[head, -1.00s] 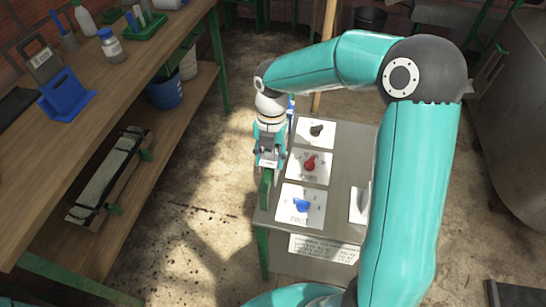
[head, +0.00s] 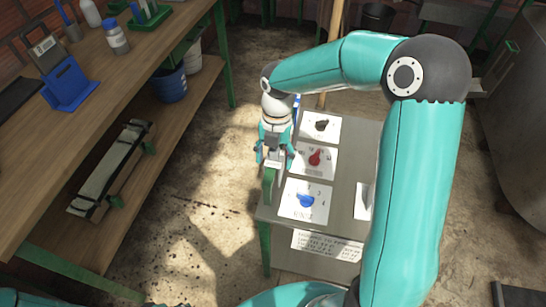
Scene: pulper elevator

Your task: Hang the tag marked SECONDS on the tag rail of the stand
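My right gripper (head: 274,157) points down over the left edge of a grey stand (head: 335,185), its two fingers spread apart. A green upright piece (head: 269,183) stands at that edge, just below the gripper. A small grey piece shows between the fingers; I cannot tell whether it is a tag or part of the stand. No tag with the word SECONDS can be read. A small blue piece (head: 296,103) shows behind the gripper. My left gripper is not in view.
The stand's top has white plates with a black knob (head: 321,125), a red knob (head: 315,158) and a blue knob (head: 306,201). A lettered sheet (head: 327,245) is on its front. A wooden bench (head: 150,75) with a blue holder (head: 70,85) stands left; floor lies between.

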